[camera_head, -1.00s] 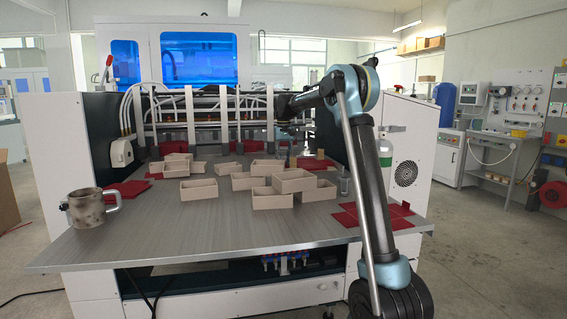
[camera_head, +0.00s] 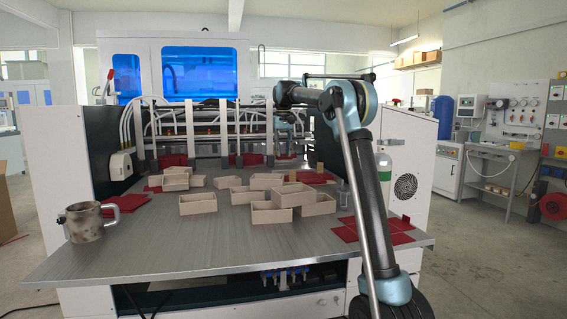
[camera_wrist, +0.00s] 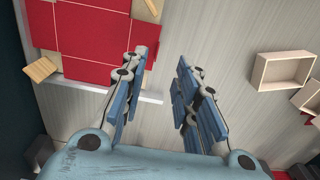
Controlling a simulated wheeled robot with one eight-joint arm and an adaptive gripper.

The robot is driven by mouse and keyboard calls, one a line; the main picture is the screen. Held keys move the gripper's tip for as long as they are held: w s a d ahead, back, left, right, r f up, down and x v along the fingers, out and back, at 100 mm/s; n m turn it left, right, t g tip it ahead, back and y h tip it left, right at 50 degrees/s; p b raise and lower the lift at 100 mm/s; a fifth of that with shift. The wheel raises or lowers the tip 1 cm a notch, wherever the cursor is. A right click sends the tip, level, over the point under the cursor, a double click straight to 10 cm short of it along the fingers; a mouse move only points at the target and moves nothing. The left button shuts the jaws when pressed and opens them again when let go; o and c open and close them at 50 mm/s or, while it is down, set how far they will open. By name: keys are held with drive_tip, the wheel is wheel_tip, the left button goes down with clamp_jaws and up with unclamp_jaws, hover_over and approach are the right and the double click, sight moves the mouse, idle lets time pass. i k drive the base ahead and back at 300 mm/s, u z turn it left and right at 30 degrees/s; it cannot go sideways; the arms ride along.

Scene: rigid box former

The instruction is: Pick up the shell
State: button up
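Several beige open-top box shells stand in a loose group on the grey table in the head view, among them one at front left (camera_head: 198,203) and one at front centre (camera_head: 271,213). Some touch or overlap, and I cannot tell which one the task means. In the wrist view one beige shell (camera_wrist: 284,70) lies on the right, apart from my gripper. My gripper (camera_wrist: 164,55) is open, with nothing between its blue-padded fingers. It is above the table beside a red sheet (camera_wrist: 92,40) on the left. In the head view its fingers are hard to make out.
Red flat panels (camera_head: 373,231) lie at the table's right. A speckled mug (camera_head: 86,223) stands at front left. A clear cup (camera_head: 343,194) stands right of the shells. The machine's upright bars (camera_head: 227,135) line the back. The table's front strip is clear.

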sight(286, 197)
drive_tip(key=k, duration=1)
